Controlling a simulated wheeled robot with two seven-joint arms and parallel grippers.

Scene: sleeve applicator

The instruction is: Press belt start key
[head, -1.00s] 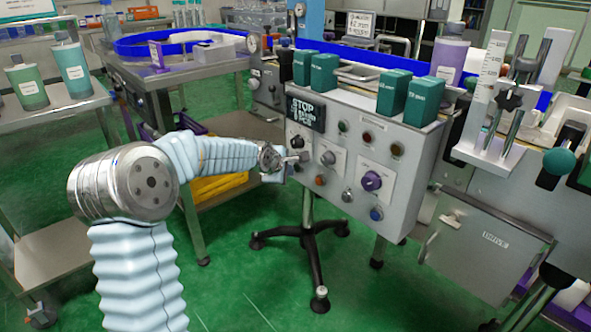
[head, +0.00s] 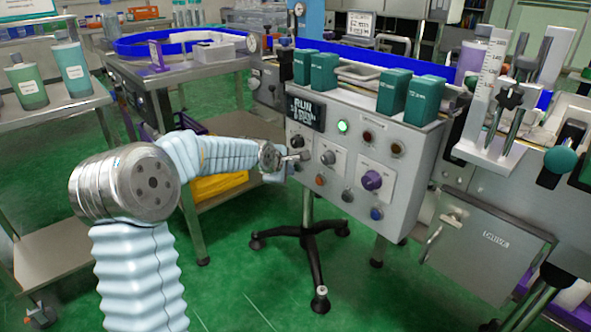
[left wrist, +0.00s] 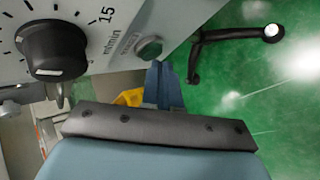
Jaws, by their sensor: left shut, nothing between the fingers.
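The grey control box (head: 352,180) stands on a wheeled pedestal. Its display (head: 305,112) reads RUN on the top line, and a green lamp (head: 343,127) is lit. My left gripper (head: 302,156) is shut and empty at the left of the panel face, just below a black dial. In the left wrist view a round dark green key (left wrist: 148,49) sits beside the black dial (left wrist: 52,48), and the blue fingertips (left wrist: 163,84) are close by it. I cannot tell whether they touch it. In the head view the gripper hides this key. My right gripper is out of view.
An orange button (head: 320,180), a purple knob (head: 372,180) and a blue button (head: 376,213) share the panel. Several teal boxes (head: 392,92) stand on top. A steel table (head: 185,75) is behind my left arm. Green floor is open in front.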

